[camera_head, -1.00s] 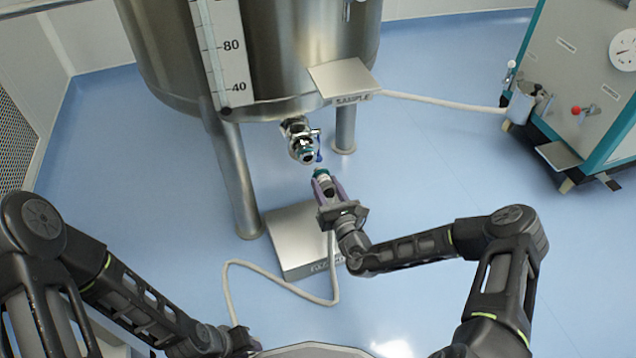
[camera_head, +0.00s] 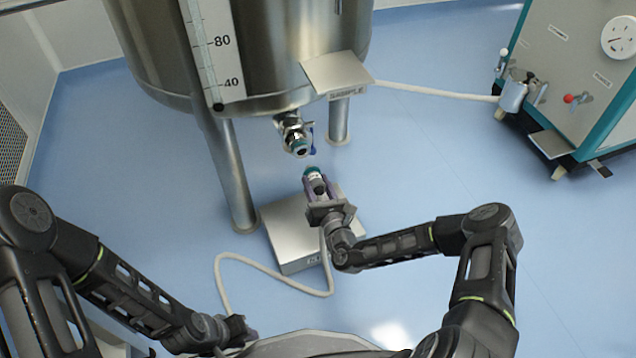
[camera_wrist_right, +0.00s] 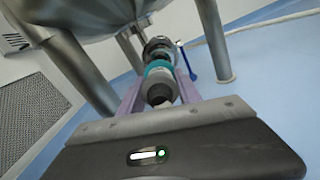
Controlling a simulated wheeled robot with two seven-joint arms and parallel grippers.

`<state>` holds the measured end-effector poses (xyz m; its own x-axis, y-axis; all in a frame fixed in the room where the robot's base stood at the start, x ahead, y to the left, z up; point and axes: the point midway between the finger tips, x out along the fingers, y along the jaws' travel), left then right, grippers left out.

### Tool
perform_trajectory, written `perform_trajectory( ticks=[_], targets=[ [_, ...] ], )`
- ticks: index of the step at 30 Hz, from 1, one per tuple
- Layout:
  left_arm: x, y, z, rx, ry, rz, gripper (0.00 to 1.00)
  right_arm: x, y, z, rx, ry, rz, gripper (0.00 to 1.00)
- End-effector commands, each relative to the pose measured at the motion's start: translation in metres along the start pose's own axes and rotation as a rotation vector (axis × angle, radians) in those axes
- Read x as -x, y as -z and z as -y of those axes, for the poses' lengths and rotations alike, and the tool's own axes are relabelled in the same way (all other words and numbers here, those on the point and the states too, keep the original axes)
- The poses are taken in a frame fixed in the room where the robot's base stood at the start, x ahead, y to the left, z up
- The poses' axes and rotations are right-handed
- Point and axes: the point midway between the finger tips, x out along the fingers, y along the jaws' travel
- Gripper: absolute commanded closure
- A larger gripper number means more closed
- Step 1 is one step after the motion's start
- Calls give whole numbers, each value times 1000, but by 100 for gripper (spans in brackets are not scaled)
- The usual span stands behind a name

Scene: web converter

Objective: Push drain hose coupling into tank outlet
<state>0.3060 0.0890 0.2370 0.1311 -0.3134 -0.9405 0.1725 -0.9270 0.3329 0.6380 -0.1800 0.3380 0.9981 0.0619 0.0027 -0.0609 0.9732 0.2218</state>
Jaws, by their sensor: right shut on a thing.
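In the head view the coupling sits just below the outlet with a small gap. In the right wrist view the coupling (camera_wrist_right: 158,88) points at the outlet (camera_wrist_right: 158,50) and partly overlaps it, so contact cannot be told there. My left gripper (camera_head: 240,332) is low in the head view, away from the outlet; its fingers are unclear.
The pale hose (camera_head: 222,262) loops across the floor from below my right gripper toward my left gripper. A steel box (camera_head: 283,232) stands on the floor under the coupling. Tank legs (camera_head: 232,170) flank the outlet. A blue lever (camera_head: 311,140) hangs beside it. A cabinet (camera_head: 590,70) stands at right.

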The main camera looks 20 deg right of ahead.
Motion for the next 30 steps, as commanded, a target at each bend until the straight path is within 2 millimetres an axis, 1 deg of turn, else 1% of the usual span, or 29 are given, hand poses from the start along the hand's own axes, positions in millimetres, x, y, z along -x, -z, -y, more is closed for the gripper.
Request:
perform_trajectory(
  ticks=[9, 15, 20, 30],
  targets=[
    [-7, 0, 2, 1, 0, -2, 74, -32, 2, 0, 1, -1, 2, 100],
    [-9, 0, 3, 1, 0, -3, 74, -45, 2, 0, -1, 0, 0, 100],
    [-9, 1, 3, 1, 0, -4, 74, -50, 1, 0, -2, 0, 0, 100],
    [-9, 1, 3, 1, 0, -4, 74, -50, 1, 0, -2, 0, 0, 100]
  ],
)
